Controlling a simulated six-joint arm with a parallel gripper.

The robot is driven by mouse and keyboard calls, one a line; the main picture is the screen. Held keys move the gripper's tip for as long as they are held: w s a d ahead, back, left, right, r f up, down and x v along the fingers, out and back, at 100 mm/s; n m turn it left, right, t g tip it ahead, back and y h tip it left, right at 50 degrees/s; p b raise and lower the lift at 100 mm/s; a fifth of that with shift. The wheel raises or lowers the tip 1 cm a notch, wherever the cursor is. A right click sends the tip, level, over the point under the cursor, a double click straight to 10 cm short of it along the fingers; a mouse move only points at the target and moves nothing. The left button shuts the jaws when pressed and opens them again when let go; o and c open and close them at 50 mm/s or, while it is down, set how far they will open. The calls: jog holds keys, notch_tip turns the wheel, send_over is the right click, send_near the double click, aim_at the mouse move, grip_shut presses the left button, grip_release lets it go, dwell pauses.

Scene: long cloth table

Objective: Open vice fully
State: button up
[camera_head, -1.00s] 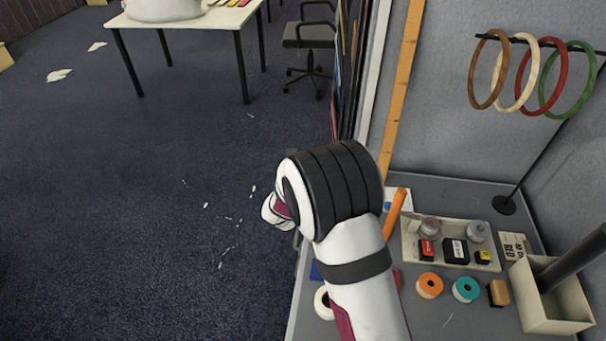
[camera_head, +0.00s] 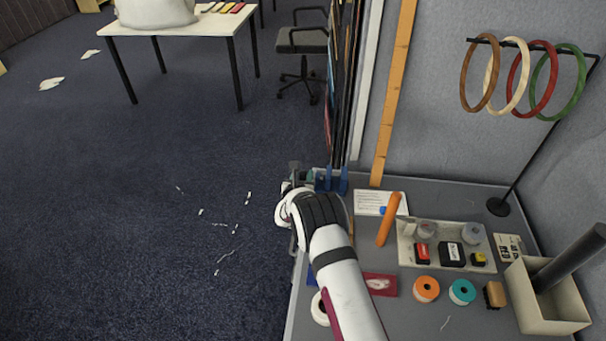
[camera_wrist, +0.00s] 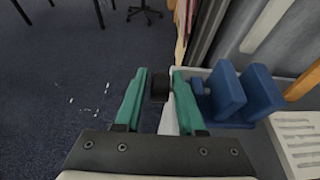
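The blue vice (camera_head: 330,181) stands at the far left corner of the grey table, and it fills the right middle of the wrist view (camera_wrist: 240,94). Its two blue jaws show a gap between them. A dark knob (camera_wrist: 160,87), seemingly part of the vice's handle, shows left of the jaws. My gripper (camera_wrist: 158,74) has its two green fingers apart, one on each side of the knob in the picture. Floor shows between the left finger and the knob; the right finger appears close to it. I cannot tell whether they touch. In the head view my wrist partly hides the gripper.
The table (camera_head: 470,318) has its left edge just below the vice. A wooden strip (camera_head: 394,95) and panels rise behind. Open floor lies left.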

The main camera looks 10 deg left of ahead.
jog(key=shift+w, duration=0.2)
jog(key=shift+c, duration=0.3)
grip_shut()
jog(key=shift+w+d+g, duration=0.1)
jog(key=shift+d+g, duration=0.05)
jog(key=shift+g, duration=0.35)
jog(key=shift+d+f+g, duration=0.1)
jog(key=shift+d+g, duration=0.05)
jog(key=shift+g, duration=0.85)
